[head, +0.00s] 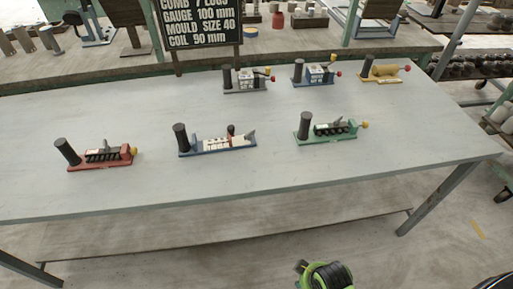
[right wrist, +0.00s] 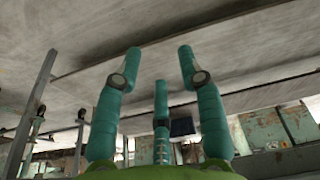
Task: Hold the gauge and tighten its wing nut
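Several small tools with base plates stand on the grey table (head: 350,175), and I cannot tell which is the gauge. In the front row are a red one (head: 112,163), a blue one with a pale scale-like top (head: 212,146) and a green one (head: 345,131). Behind them are a grey one (head: 246,87), another blue one (head: 314,78) and a yellow one (head: 383,73). Most have an upright black cylinder at the left end. A wing nut is too small to make out. My right gripper (right wrist: 160,66) has its teal fingers spread and empty. My left gripper is out of view.
A dark sign (head: 203,22) stands behind the table with lettering including "GAUGE 100 mm". A shelf with other tools runs along the back. The table's front strip is clear. A green and black part of my arm (head: 325,276) shows below the front edge.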

